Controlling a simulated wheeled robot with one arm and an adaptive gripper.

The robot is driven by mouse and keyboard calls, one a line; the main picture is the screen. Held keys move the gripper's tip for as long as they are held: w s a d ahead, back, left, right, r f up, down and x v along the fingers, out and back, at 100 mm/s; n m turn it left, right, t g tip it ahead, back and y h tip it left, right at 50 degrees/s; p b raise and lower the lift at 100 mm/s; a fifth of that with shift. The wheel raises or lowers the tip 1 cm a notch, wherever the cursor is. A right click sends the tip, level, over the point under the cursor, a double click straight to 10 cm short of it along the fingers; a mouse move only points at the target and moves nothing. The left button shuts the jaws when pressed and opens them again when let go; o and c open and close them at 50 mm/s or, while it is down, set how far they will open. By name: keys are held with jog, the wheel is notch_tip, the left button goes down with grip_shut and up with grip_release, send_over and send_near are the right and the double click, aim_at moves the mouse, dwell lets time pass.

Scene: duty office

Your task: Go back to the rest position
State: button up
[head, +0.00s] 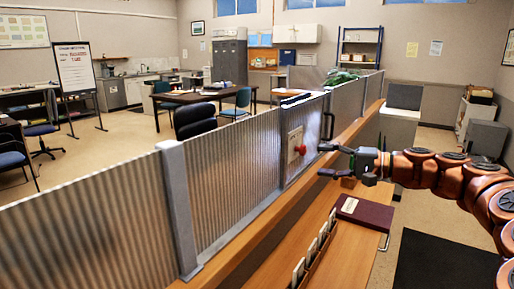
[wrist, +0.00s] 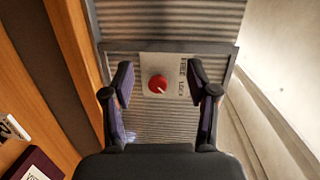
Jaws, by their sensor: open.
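My gripper (head: 322,160) is open and empty, reaching in from the right in the head view over the wooden counter. Its two dark fingers also show in the wrist view (wrist: 161,72), spread apart. Beyond them is a red round knob (wrist: 158,84) on a pale plate (wrist: 150,66) with small lettering beside it. In the head view the red knob (head: 301,150) sits on the corrugated gate panel (head: 293,160), just left of the fingertips, with a gap between. No finger touches the knob.
A corrugated metal partition (head: 110,215) runs along the wooden counter (head: 310,225). A dark red binder (head: 364,213) and several upright cards (head: 312,250) are on the counter below my arm. A dark mat (head: 440,262) lies on the floor at right. Open floor is behind the partition.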

jog(key=s+a+n+g+h, duration=0.2)
jog(key=s+a+n+g, duration=0.25)
jog(key=s+a, duration=0.7)
jog(key=s+a+f+n+g+h+p, duration=0.1)
jog(key=s+a+f+h, duration=0.15)
jog(key=s, duration=0.25)
jog(key=s+a+f+g+h, duration=0.1)
jog(key=s+a+f+g, duration=0.15)
jog(key=s+f, duration=0.2)
jog(key=s+d+f+g+h, duration=0.1)
jog(key=s+d+f+h, duration=0.3)
jog(key=s, duration=0.7)
jog(key=s+d+f+h+p, duration=0.1)
jog(key=s+d+f+h, duration=0.4)
jog(key=s+d+f, duration=0.4)
jog(key=s, duration=0.2)
jog(key=shift+s+d+f+g, duration=0.25)
jog(key=shift+s+f+g, duration=0.05)
jog(key=shift+f+g, duration=0.1)
jog(key=shift+h, duration=0.25)
